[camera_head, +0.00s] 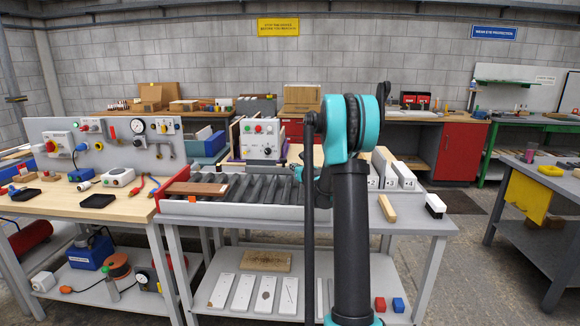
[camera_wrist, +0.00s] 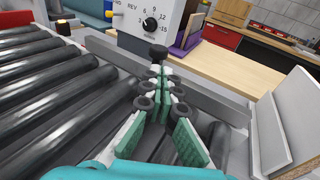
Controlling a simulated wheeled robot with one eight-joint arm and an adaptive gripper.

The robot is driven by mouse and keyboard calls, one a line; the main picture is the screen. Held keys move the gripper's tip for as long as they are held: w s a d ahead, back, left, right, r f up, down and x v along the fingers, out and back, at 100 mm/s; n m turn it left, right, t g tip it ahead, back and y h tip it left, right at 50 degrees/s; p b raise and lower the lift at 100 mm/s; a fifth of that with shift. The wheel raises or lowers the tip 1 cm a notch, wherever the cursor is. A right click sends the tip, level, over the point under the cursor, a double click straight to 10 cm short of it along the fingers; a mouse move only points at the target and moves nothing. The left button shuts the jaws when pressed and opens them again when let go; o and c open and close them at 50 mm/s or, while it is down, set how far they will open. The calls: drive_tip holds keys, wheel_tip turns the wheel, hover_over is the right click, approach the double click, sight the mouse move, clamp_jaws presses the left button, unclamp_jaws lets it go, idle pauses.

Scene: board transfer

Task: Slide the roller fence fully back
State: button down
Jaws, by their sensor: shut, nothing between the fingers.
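The roller bed (camera_head: 250,187) lies across the middle bench, with a brown board (camera_head: 195,189) flat at its left end. In the wrist view the dark rollers (camera_wrist: 60,92) fill the left. A grey rail (camera_wrist: 215,92), which looks like the fence, runs along their far side, below the control box. My gripper (camera_wrist: 161,76) is shut and empty, its green-padded fingers together above the rollers close to this rail. A black knob (camera_wrist: 158,51) shows just beyond the fingertips; I cannot tell if they touch it. In the head view my arm hides most of the gripper and the right end of the bed.
A control box with a dial (camera_head: 261,138) stands behind the rollers; it also shows in the wrist view (camera_wrist: 150,20). White numbered blocks (camera_head: 402,175) stand at the right.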

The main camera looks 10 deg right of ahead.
drive_tip(key=s, duration=0.4)
drive_tip(key=s+d+r, duration=0.1)
drive_tip(key=s, duration=0.1)
drive_tip(key=shift+s, duration=0.25)
drive_tip(key=shift+a, duration=0.1)
